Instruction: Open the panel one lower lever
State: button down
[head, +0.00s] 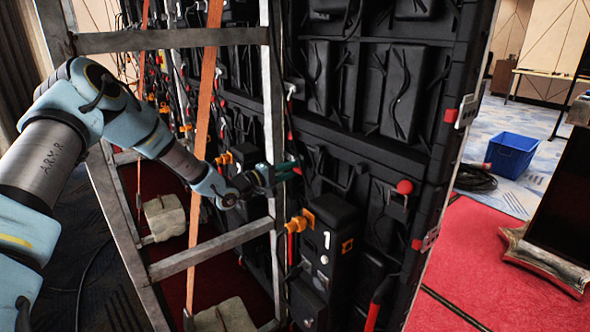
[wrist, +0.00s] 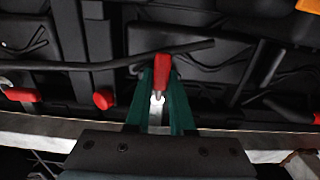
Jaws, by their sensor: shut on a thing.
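My gripper (head: 280,172) reaches through the metal frame to the back of the black panel wall (head: 340,150). In the wrist view its two teal fingers (wrist: 160,85) are closed around a lever with a red grip (wrist: 162,66) and a bright metal shank. The red end of this lever (head: 297,170) shows only slightly in the head view, at the fingertips. A black box marked 1 (head: 326,240) sits below and right of my gripper. Another red lever (head: 375,312) hangs lower right, and a red knob (head: 404,187) sits to the right.
Grey metal uprights and crossbars (head: 215,250) stand around my forearm. An orange strap (head: 205,90) runs down in front of the wall. Cables (wrist: 110,66) cross the panel near the fingers.

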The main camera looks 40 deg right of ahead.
dwell(0.3)
jog(key=c, duration=0.8)
grip_release()
jog(key=a, duration=0.3)
jog(key=a+b, duration=0.1)
jog(key=a, duration=0.3)
jog(key=a+b, duration=0.1)
jog(key=a, duration=0.2)
jog(key=shift+w+a, duration=0.3)
jog(key=shift+a, duration=0.1)
